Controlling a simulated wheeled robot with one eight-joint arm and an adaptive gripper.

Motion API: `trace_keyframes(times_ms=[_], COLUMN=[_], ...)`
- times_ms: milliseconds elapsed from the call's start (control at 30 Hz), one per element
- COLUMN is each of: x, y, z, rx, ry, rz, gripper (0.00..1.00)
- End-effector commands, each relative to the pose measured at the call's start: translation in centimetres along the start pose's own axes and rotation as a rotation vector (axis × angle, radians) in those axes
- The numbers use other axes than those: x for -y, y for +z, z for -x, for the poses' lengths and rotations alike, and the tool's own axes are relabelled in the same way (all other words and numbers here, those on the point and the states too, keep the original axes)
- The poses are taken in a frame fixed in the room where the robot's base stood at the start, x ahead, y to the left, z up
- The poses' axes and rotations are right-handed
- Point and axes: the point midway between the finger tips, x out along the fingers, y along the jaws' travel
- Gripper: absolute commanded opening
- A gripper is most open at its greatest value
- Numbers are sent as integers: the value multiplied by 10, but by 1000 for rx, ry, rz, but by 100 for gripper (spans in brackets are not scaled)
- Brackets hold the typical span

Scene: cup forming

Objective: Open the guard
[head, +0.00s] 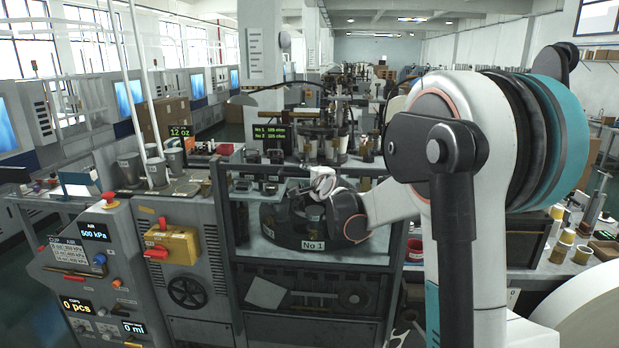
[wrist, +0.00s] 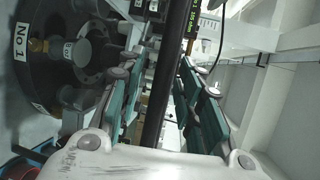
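The guard's grey metal frame (head: 262,171) surrounds the forming machine in the middle of the head view, in front of the round dark turret marked No 1 (head: 313,244). I cannot tell for sure how far the guard is open. My gripper (head: 326,190) is at the upper part of this frame, partly hidden by my wrist. In the wrist view, a dark bar (wrist: 170,80) runs between the two teal-padded fingers of my gripper (wrist: 160,100). The fingers stand apart, with gaps visible beside the bar. The turret also shows at the left of the wrist view (wrist: 45,75).
A control panel (head: 95,265) with displays and a yellow box with a red handle (head: 171,245) stand left of the machine. Grey cups (head: 157,172) stand on the ledge there. A bench with cups (head: 565,250) is at the right, partly behind my arm.

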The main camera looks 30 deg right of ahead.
Motion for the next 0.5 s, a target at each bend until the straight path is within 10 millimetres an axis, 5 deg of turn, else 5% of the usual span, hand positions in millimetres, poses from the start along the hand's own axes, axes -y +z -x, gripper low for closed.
trace_keyframes(times_ms=[233, 400, 500], x=[0, 0, 0], y=[0, 0, 0], z=[-1, -1, 0], rx=[0, 0, 0], ry=[0, 0, 0], rz=[0, 0, 0], gripper=[33, 0, 0])
